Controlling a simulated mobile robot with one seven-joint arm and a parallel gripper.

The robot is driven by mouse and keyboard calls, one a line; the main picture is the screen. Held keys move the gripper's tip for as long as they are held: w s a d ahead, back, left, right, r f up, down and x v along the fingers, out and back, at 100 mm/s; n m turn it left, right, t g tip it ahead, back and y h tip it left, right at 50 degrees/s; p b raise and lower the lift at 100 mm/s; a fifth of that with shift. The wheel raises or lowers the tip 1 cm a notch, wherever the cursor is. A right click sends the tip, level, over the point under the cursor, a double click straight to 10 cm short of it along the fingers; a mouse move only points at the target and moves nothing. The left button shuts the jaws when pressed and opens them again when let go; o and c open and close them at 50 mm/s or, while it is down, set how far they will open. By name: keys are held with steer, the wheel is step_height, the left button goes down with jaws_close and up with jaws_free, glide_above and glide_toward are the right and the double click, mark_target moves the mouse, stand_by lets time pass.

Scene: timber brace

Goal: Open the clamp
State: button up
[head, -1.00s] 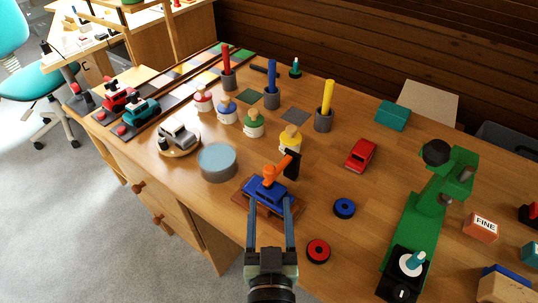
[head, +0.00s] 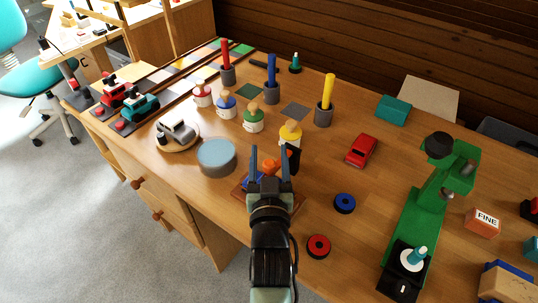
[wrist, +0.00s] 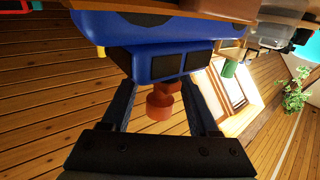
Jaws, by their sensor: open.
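A blue toy car (head: 250,183) sits on a brown board (head: 296,202) near the table's front edge, mostly hidden by my gripper in the head view. An orange clamp part (head: 271,166) with a black piece (head: 293,160) stands at it. My gripper (head: 268,153) is open, fingers pointing away over the car. In the wrist view the car (wrist: 155,62) fills the top, turned over by the camera's angle. A reddish knob (wrist: 160,106) shows between the two fingers (wrist: 160,100), with gaps on both sides. I cannot tell whether either finger touches anything.
A grey-blue round tin (head: 217,157) stands left of the board and a yellow peg figure (head: 290,134) behind it. A blue ring (head: 344,203) and red ring (head: 318,246) lie to the right. A green stand (head: 425,210) rises further right.

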steer(key=shift+c, duration=0.2)
jaws_close()
stand_by(1.2)
